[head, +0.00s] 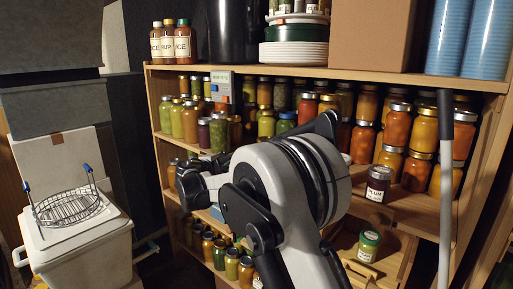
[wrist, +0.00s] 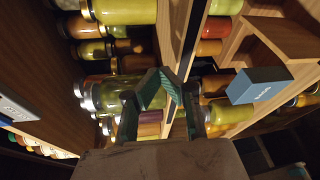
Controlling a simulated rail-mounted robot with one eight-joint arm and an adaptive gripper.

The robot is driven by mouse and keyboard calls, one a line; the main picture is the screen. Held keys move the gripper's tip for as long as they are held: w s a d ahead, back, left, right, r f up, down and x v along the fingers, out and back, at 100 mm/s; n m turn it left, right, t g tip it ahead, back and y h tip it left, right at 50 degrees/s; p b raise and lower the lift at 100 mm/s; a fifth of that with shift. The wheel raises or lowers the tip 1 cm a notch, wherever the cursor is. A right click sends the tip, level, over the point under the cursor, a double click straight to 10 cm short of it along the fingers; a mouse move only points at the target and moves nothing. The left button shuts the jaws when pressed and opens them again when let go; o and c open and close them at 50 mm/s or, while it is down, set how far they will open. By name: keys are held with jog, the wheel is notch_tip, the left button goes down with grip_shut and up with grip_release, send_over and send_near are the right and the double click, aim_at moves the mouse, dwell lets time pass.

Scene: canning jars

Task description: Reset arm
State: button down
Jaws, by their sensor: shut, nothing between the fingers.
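My gripper (wrist: 158,80) shows in the wrist view with its two dark fingers angled in to meet at the tips, shut and empty. It is in front of shelves of jars, which appear turned sideways in this view. Behind the fingers is a large green jar (wrist: 118,92). In the head view my arm reaches toward the left part of the shelf unit (head: 157,110), and its dark wrist is before the middle shelf. The fingertips are hard to make out there.
A grey pole (head: 445,180) stands at far right. A white bin (head: 85,250) with a wire basket (head: 68,207) is at left. A blue box (wrist: 258,85) is near the gripper.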

jog(key=s+d+r+m+g+y, duration=0.1)
jog(key=s+d+r+m+g, duration=0.25)
jog(key=s+d, duration=0.85)
jog(key=s+d+r+m+g+y, duration=0.15)
jog(key=s+d+r+m, duration=0.25)
jog(key=s+d, duration=0.8)
jog(key=s+d+f+m+g+y, duration=0.1)
jog(key=s+d+f+m, duration=0.15)
jog(key=s, duration=0.55)
jog(key=s+d+f+m+g, duration=0.1)
jog(key=s+d, duration=0.3)
jog(key=s, duration=0.4)
jog(key=s+f+m+y, duration=0.15)
jog(key=s+f, duration=0.25)
jog(key=s, duration=0.4)
jog(key=s+f+m+y, duration=0.1)
jog(key=s+f+m, duration=0.25)
jog(key=s, duration=0.35)
notch_tip(320, 180, down, 24)
jog(key=b, duration=2.3)
jog(key=shift+s+d+n+g, duration=0.2)
jog(key=shift+s+n+g, duration=0.1)
jog(key=shift+g, duration=0.1)
